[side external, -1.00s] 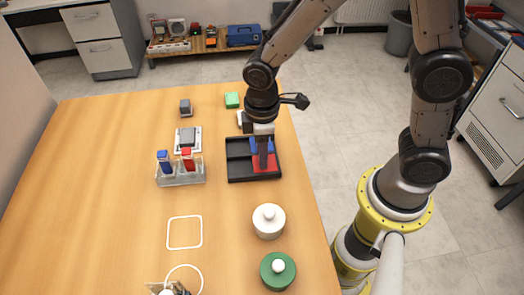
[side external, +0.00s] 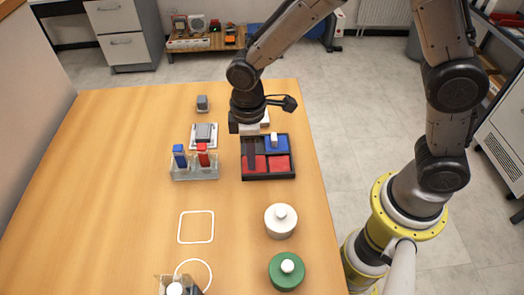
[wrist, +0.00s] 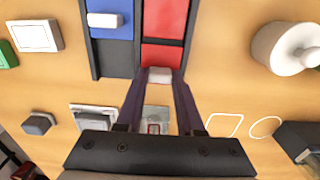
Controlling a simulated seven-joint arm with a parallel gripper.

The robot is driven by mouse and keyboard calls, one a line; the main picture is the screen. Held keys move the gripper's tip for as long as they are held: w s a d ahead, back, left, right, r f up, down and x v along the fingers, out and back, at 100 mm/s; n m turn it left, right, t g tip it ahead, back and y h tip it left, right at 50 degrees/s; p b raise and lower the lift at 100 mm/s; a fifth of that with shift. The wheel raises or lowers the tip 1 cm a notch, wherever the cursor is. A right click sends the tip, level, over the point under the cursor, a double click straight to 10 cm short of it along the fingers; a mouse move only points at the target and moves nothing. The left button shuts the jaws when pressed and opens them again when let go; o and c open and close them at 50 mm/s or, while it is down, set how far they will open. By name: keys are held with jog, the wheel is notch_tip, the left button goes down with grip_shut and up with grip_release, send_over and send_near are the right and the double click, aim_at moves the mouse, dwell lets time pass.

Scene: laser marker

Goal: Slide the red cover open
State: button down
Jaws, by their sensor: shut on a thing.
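The black tray (side external: 270,178) holds a red cover (side external: 256,163) at its front left, with another red area (side external: 279,163) to the right of it. The wrist view shows the red cover (wrist: 168,56) below the other red area (wrist: 166,20), with a dark strip between them. My gripper (side external: 250,157) reaches down at the tray's left side. In the wrist view, my gripper (wrist: 160,80) is shut on the white handle (wrist: 159,74) at the cover's end. The fingers hide part of the cover in the side view.
A blue cover (side external: 278,147) with a white handle sits at the tray's back right. A rack with blue and red vials (side external: 194,173) stands close to the left. A white lidded jar (side external: 281,221) and a green jar (side external: 286,272) stand in front.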

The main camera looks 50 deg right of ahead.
jog(key=shift+w+a+r, duration=0.1)
jog(key=shift+w+a, duration=0.1)
jog(key=c, duration=0.8)
grip_release()
jog(key=shift+o, duration=1.4)
jog(key=shift+s, duration=0.1)
notch_tip(320, 180, up, 14)
